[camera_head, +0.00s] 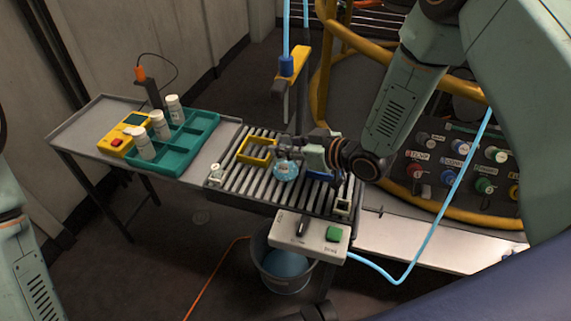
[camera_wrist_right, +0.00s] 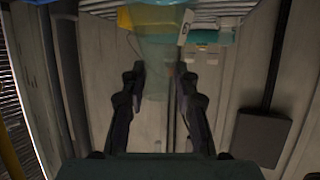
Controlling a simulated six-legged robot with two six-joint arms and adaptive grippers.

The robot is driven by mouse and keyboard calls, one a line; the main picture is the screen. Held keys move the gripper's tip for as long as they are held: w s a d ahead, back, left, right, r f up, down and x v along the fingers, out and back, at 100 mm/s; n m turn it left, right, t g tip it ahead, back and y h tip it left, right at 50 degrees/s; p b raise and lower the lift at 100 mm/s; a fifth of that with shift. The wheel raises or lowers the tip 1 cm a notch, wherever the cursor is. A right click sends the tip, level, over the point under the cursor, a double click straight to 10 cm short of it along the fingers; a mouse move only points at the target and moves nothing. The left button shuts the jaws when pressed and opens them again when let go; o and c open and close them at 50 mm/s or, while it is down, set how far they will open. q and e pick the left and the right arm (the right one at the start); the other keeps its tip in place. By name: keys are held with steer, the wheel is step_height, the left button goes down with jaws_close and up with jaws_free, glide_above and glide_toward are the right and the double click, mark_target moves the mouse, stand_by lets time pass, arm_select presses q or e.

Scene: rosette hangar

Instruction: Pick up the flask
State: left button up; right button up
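The flask (camera_head: 285,172) is a pale blue, see-through vessel standing on the slatted grey rack (camera_head: 250,180), near its middle. My right gripper (camera_head: 290,150) is at the upper part of the flask, coming in from the right. In the right wrist view the flask (camera_wrist_right: 160,55) is a faint teal shape, its wide part at the top edge. The fingers of the right gripper (camera_wrist_right: 158,82) are spread apart on both sides of its narrow part. Firm contact cannot be made out. My left gripper is out of view; only part of its arm shows at the lower left.
A teal tray (camera_head: 190,143) with white bottles (camera_head: 160,124) stands left on a grey table (camera_head: 85,122). A yellow frame (camera_head: 256,152) lies beside the flask. A control box (camera_head: 308,236) is in front, a bucket (camera_head: 285,270) below. Yellow rails and a knob panel (camera_head: 462,165) stand right.

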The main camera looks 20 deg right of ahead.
steer(key=shift+d, duration=0.1)
jaws_close()
steer(key=shift+r, duration=0.15)
